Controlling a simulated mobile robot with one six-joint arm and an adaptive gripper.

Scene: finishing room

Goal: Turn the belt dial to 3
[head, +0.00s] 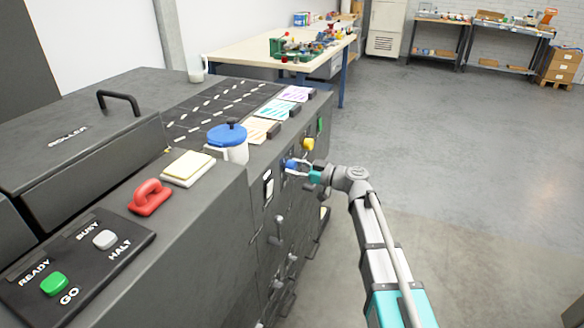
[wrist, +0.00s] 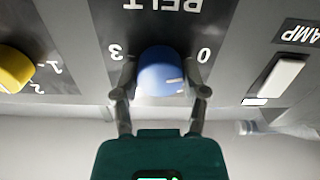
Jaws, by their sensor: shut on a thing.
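The blue belt dial (wrist: 158,68) is on the machine's front panel under an upside-down BELT label in the wrist view. A 3 is printed to its left and a 0 to its right. A pale mark on the dial lies on its right side, a little below the 0. My gripper (wrist: 161,76) is shut on the dial, one finger on each side. In the head view the blue dial (head: 290,164) shows at the tip of my gripper (head: 297,167), partly hidden by it.
A yellow dial (wrist: 14,70) and a white AMP-labelled switch (wrist: 279,75) flank the belt dial. Levers (head: 279,230) stick out lower on the panel. A blue-lidded pot (head: 228,140) and a red handle (head: 149,198) are on top. The floor right of my arm is clear.

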